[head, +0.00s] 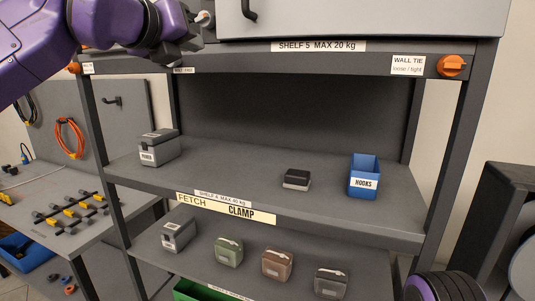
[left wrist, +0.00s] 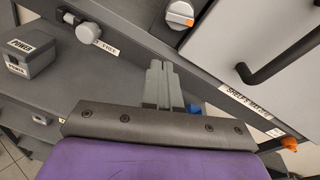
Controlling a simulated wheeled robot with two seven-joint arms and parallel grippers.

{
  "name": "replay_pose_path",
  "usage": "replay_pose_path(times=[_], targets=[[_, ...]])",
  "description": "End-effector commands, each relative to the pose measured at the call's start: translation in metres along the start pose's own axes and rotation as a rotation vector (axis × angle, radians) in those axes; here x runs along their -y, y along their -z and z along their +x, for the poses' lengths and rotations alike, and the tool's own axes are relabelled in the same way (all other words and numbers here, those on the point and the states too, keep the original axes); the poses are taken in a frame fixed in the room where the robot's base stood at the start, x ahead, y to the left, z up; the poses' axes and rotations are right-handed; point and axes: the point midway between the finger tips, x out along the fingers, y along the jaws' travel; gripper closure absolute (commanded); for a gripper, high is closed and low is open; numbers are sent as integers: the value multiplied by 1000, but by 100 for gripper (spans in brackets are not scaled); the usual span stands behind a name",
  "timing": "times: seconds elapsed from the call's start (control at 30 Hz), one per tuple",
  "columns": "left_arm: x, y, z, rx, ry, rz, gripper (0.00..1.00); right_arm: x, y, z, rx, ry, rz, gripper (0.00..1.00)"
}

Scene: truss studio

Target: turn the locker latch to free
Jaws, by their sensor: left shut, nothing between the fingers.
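The locker's grey front (head: 370,18), with a dark bar handle (head: 249,10), stands on the top shelf. A round pale knob (head: 204,18) shows at its left, next to my left gripper (head: 192,46). In the left wrist view, a pale dial with an orange mark (left wrist: 180,14), which looks like the latch, sits on a grey panel beside the handle (left wrist: 268,62). My left gripper's fingers (left wrist: 157,68) are shut and empty, below the dial and apart from it in that picture. I cannot read the dial's setting. My right gripper is not in view.
The shelf edge (head: 225,62) runs just below my left gripper. An orange wall-tie knob (head: 452,66) sits at its right end. A grey power case (head: 158,147), a dark small box (head: 297,180) and a blue hooks bin (head: 364,178) stand on the shelf below.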

Motion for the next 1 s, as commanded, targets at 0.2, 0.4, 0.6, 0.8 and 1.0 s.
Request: replay_pose_path(times=[0.2,0.4,0.6,0.8,1.0], targets=[[10,-69,-43,79,104,-170,100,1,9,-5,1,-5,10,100],[14,-78,-33,84,111,-184,100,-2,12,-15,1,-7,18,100],[14,-78,-3,86,104,-183,100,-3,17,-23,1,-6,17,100],[15,-79,19,86,105,-183,100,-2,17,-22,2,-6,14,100],[17,-80,22,86,106,-181,100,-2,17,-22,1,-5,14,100]])
